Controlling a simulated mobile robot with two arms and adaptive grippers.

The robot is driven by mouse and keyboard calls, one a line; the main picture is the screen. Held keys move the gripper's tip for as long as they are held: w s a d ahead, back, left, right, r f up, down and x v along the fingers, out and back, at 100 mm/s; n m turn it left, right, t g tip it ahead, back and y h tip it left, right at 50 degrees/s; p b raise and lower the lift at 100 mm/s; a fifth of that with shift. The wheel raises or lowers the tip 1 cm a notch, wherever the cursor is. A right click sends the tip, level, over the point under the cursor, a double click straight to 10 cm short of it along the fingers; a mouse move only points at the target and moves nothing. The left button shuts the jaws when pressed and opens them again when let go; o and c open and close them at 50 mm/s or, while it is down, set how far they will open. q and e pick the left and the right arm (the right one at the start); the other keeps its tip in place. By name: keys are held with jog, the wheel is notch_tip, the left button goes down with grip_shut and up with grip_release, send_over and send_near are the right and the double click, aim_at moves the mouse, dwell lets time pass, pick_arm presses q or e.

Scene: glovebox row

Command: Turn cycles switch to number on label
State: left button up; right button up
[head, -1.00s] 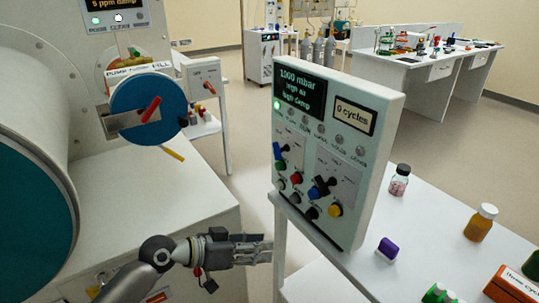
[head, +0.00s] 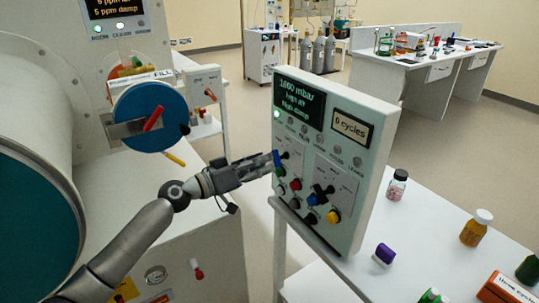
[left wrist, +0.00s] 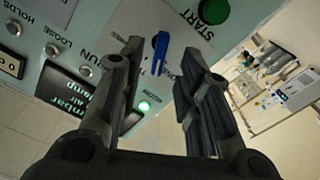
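The upright white control panel (head: 335,150) has a small display (head: 352,127) reading "0 cycles". A blue lever switch (head: 277,160) is at its left edge and a dark switch (head: 321,194) is further right; I cannot read which sets cycles. An orange box (head: 507,290) at bottom right is printed "three cycles", partly cut off. My left gripper (head: 266,164) is at the blue lever. In the left wrist view its fingers (left wrist: 162,52) are open, with the blue lever (left wrist: 160,54) between them; contact is unclear. My right gripper is not in view.
A green START button (left wrist: 214,11) and a lit green lamp (left wrist: 144,106) are on the panel. Bottles (head: 476,227) and a purple-capped item (head: 384,254) stand on the table right of it. A large cylindrical chamber (head: 40,120) with a blue disc fills the left.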

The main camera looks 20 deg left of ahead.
aim_at(274, 159)
pick_arm(q)
jog(key=shift+x, duration=1.55)
grip_shut()
